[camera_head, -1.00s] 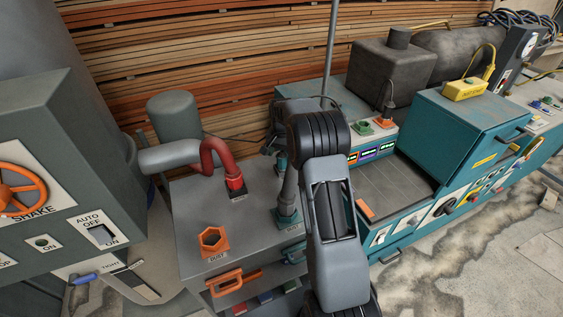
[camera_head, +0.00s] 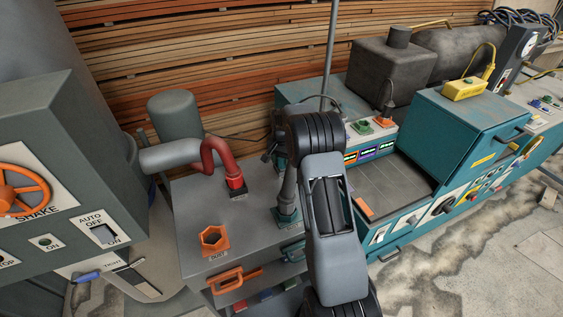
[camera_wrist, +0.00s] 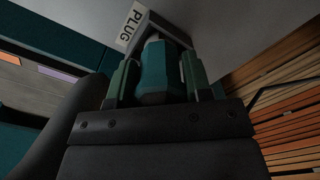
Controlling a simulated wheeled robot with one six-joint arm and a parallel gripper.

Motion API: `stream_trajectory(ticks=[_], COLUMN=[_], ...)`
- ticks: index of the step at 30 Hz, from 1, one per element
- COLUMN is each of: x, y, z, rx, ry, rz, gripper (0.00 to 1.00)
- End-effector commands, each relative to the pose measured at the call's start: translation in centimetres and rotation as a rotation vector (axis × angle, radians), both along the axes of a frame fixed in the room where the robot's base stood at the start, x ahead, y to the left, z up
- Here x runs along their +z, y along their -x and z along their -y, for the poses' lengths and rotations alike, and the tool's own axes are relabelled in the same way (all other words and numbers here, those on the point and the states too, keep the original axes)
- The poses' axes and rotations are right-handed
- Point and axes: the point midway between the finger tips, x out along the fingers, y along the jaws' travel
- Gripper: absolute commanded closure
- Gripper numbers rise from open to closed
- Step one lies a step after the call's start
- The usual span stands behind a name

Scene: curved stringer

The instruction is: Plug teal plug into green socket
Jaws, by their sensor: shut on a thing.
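The teal plug (camera_wrist: 156,72) fills the middle of the wrist view. My gripper (camera_wrist: 158,60) is shut on it, with one dark green finger on each side. The plug's far end meets a grey block with a PLUG label (camera_wrist: 131,27); I cannot tell whether it is seated there or only in front of it. The green socket (camera_head: 362,127) is on the light panel at the back of the teal bench in the head view, and it looks empty. In the head view my arm and the machinery largely hide the plug and jaws.
An orange socket (camera_head: 383,122) with a dark corded plug above it sits right of the green one. A thin upright pole (camera_head: 330,60) stands behind my arm. A grey cabinet (camera_head: 190,215) carries a red hose (camera_head: 221,160) and a grey hose with a teal base (camera_head: 286,215).

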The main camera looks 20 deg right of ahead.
Motion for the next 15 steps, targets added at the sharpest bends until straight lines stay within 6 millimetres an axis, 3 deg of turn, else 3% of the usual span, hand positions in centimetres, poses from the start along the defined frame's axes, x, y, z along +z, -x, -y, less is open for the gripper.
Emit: stream_trajectory(ticks=[6, 15], x=[0.06, 0.33], y=[-0.03, -0.06], z=[0.0, 0.01], rx=[0.0, 0.0], ry=[0.0, 0.001], rz=[0.001, 0.002], gripper=[0.81, 0.81])
